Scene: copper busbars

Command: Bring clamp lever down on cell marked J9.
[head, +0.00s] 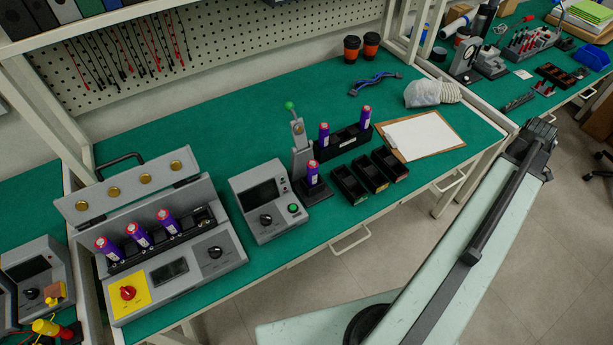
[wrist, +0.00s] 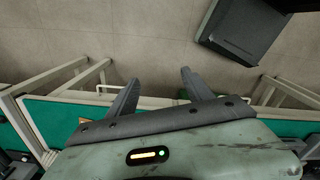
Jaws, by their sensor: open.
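The clamp (head: 302,158) stands on the green bench in the head view. Its lever, with a green ball knob (head: 289,105), points up. A purple cell (head: 312,173) with a red-orange top stands upright at the clamp's base, below the lever arm. Its marking is too small to read, so I cannot tell whether it is J9. My gripper (wrist: 159,76) shows in the wrist view with its two fingers apart and nothing between them. It is over the floor beside the bench edge, away from the clamp. I cannot make it out in the head view.
A grey meter box (head: 265,203) stands left of the clamp. A black rack (head: 343,143) with two cells is behind it, and small black bins (head: 372,174) are to its right. A lidded tester (head: 160,240) holds several cells. A clipboard (head: 422,136) lies further right.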

